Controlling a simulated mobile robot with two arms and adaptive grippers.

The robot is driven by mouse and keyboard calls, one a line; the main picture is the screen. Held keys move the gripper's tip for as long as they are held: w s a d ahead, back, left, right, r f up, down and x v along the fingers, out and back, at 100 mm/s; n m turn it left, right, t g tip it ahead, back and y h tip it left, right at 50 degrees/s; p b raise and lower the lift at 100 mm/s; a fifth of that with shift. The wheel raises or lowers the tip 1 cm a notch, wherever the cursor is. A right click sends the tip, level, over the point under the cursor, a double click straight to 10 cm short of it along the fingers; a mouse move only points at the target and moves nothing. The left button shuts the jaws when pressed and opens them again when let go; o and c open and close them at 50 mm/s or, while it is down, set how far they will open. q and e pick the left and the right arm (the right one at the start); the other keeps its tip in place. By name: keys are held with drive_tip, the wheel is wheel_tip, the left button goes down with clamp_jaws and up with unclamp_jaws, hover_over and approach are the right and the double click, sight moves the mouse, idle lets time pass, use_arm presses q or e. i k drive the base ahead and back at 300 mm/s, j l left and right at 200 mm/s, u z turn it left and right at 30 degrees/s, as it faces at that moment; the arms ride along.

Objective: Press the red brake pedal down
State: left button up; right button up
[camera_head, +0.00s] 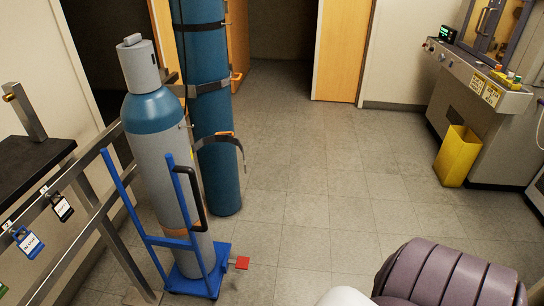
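The red brake pedal (243,263) is a small flat red plate. It sticks out to the right from the base of a blue cylinder cart (217,272), low above the floor. A grey gas cylinder with a blue shoulder (172,155) stands upright on the cart, with a grey cap on top. A black curved handle (196,196) is on the cart's right side. The space around the pedal on its right is open. Neither of my grippers is in view.
A tall blue cylinder (218,165) stands behind the cart with straps around it. A metal rail with hanging tags (28,242) runs along the left. A yellow bin (458,155) stands by the machine (470,85) at right. The tiled floor (310,180) between is clear.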

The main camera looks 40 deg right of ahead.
sight(243, 263)
drive_tip(key=z, duration=1.1)
